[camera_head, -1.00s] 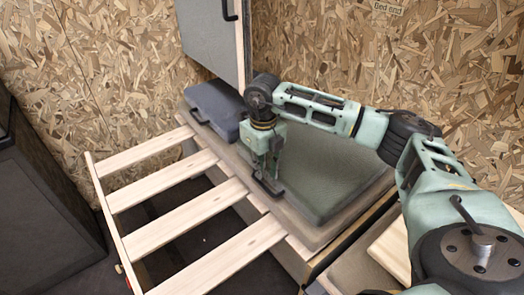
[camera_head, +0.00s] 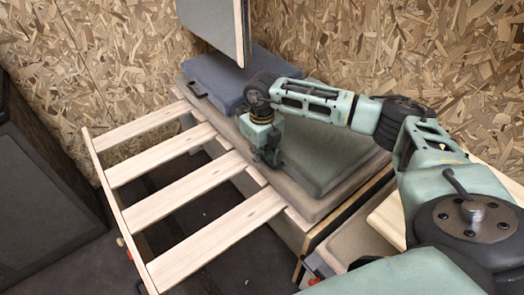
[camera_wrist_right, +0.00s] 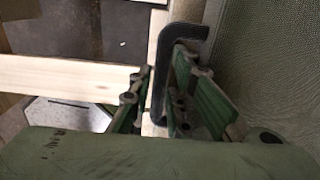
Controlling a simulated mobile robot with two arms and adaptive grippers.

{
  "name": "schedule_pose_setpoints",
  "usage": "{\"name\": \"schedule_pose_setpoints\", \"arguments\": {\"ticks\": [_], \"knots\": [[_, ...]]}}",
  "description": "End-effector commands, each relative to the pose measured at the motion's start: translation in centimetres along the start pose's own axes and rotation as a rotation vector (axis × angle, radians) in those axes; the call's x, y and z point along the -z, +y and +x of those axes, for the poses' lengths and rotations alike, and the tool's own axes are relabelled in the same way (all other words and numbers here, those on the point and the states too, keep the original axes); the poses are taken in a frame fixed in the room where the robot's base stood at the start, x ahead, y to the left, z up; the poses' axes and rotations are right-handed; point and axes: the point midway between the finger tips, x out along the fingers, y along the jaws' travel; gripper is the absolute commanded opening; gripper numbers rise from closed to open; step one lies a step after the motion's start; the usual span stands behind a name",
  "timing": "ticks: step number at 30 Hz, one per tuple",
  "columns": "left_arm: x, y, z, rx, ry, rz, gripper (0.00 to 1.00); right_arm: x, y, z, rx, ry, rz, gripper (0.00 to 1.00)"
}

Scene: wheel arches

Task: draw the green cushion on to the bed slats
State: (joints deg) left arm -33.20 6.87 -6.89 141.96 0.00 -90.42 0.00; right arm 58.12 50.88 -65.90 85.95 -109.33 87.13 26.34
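The green cushion (camera_head: 318,158) lies on the beige bench pad at the right of the bed slats (camera_head: 185,188), off the slats. Its surface fills the right side of the wrist view (camera_wrist_right: 275,60). My right gripper (camera_head: 272,160) is at the cushion's slat-side edge. In the wrist view, a black handle (camera_wrist_right: 163,75) at that edge lies between the gripper's fingers (camera_wrist_right: 163,85), which are close on both sides of it. The fingers hide part of the handle. My left gripper is not in view.
A blue-grey case (camera_head: 220,80) lies behind the green cushion. A grey panel door (camera_head: 215,22) hangs above it. A dark cabinet (camera_head: 40,190) stands at the left. The slats are bare, with open gaps between them.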

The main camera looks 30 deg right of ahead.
Motion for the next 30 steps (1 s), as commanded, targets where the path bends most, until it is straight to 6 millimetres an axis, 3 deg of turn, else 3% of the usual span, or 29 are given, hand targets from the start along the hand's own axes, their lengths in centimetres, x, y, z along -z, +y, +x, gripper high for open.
{"name": "schedule_pose_setpoints", "arguments": {"ticks": [10, 16, 30], "knots": [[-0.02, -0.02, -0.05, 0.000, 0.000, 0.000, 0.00, -0.01, -0.01, 0.33, 0.000, -0.001, 0.000, 0.17], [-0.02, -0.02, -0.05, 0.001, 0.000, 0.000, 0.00, -0.01, -0.01, 0.31, 0.000, -0.001, 0.000, 0.00], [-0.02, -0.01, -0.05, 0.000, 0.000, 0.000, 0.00, -0.02, -0.03, 0.29, 0.000, -0.001, 0.001, 0.00]]}}
